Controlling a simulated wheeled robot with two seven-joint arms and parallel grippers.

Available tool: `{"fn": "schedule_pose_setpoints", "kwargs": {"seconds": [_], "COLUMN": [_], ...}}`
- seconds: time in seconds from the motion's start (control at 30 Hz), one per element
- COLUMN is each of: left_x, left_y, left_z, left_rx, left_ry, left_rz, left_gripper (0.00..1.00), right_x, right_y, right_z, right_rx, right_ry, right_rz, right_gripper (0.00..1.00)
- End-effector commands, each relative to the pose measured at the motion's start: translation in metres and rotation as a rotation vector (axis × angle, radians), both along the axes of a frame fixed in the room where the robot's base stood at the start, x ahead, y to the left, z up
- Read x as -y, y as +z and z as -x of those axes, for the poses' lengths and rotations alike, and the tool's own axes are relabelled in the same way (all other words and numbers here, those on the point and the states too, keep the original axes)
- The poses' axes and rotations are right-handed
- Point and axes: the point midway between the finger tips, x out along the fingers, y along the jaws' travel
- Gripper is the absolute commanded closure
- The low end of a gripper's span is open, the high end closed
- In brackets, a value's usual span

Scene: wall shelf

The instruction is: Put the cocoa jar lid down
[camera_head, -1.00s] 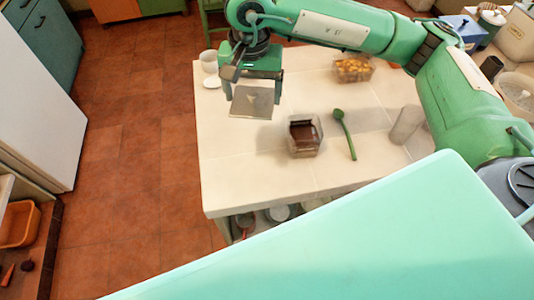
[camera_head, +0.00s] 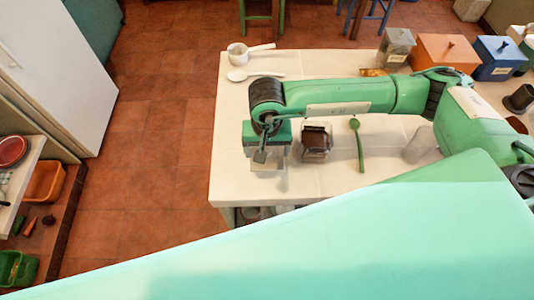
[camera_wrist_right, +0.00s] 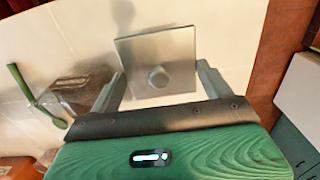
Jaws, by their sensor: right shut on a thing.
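My right gripper (camera_head: 268,160) is shut on the cocoa jar lid (camera_head: 271,164), a square pale grey plate, over the table's front left part. In the right wrist view the lid (camera_wrist_right: 135,55) shows its round knob between the two fingers of the gripper (camera_wrist_right: 160,72). I cannot tell whether the lid touches the tabletop. The cocoa jar (camera_head: 315,142), clear and square with brown contents, stands open just right of the gripper. It also shows in the right wrist view (camera_wrist_right: 82,95). My left gripper is not in view.
A green spoon (camera_head: 359,145) lies right of the jar, and a clear glass (camera_head: 420,148) stands farther right. The pale tabletop (camera_head: 232,130) is bare left of the gripper.

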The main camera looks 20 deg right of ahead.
Motion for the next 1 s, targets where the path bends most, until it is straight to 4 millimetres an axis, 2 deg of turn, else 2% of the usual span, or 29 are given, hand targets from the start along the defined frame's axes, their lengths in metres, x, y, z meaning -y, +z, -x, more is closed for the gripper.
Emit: {"fn": "schedule_pose_setpoints", "kwargs": {"seconds": [0.23, 0.47, 0.87, 0.9, 0.97, 1.0], "left_x": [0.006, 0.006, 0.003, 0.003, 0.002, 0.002], "left_y": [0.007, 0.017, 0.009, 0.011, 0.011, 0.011], "left_z": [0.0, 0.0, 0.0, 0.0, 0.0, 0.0], "left_rx": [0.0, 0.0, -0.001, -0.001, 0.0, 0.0], "left_ry": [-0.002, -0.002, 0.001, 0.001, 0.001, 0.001], "left_rz": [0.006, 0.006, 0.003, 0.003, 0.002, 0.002], "left_gripper": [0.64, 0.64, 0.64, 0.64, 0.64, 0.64], "right_x": [0.0, 0.0, 0.0, 0.0, 0.0, 0.0], "right_y": [-0.018, -0.049, -0.055, -0.053, -0.053, -0.053], "right_z": [0.0, 0.0, 0.0, 0.0, 0.0, 0.0], "right_rx": [-0.002, -0.002, 0.001, 0.0, 0.0, 0.0], "right_ry": [0.0, 0.0, 0.0, 0.0, 0.0, 0.0], "right_rz": [0.0, 0.0, 0.0, 0.0, 0.0, 0.0], "right_gripper": [0.41, 0.41, 0.41, 0.11, 0.0, 0.0]}}
